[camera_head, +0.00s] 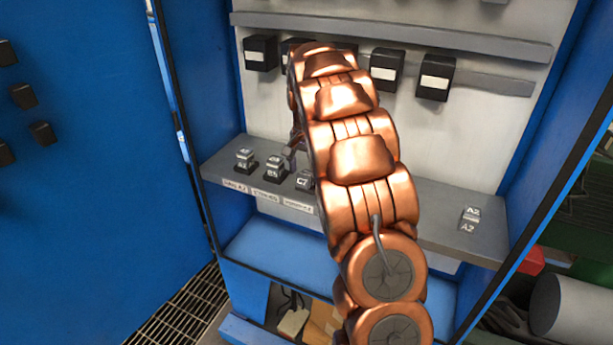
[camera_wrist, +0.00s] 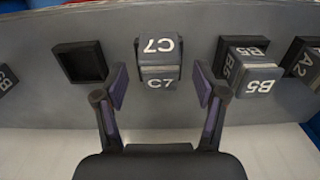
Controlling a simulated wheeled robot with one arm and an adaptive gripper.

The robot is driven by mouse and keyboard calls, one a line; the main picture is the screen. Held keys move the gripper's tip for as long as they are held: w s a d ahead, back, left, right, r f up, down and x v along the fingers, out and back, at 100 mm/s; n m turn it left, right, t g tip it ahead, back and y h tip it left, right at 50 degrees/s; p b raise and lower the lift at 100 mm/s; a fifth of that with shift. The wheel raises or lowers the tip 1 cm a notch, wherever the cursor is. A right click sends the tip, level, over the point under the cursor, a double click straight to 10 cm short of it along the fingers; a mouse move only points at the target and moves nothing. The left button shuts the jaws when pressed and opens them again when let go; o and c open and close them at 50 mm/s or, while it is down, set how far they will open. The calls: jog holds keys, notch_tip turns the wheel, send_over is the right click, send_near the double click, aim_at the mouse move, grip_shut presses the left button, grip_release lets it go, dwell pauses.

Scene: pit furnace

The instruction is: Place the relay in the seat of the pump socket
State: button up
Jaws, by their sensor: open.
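Several small grey relays with white lettering stand on the grey shelf. In the wrist view, relay C7 (camera_wrist: 158,60) stands between the spread fingers of my gripper (camera_wrist: 161,86). The gripper is open, with gaps on both sides of C7. Relay B5 (camera_wrist: 250,67) and relay A2 (camera_wrist: 306,62) stand in black sockets to its right. An empty black socket (camera_wrist: 81,62) is to its left. My arm hides the mid-shelf; I cannot tell which socket is the pump's.
The shelf (camera_head: 430,216) spans a blue cabinet, with small labels (camera_head: 267,195) on its front edge, too small to read surely. Black boxes (camera_head: 436,78) hang on a rail above. A blue door (camera_head: 90,200) stands left. The shelf right of my arm is mostly clear.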

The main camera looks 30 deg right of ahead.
jog(key=shift+f, duration=1.05)
grip_shut()
jog(key=shift+r, duration=0.15)
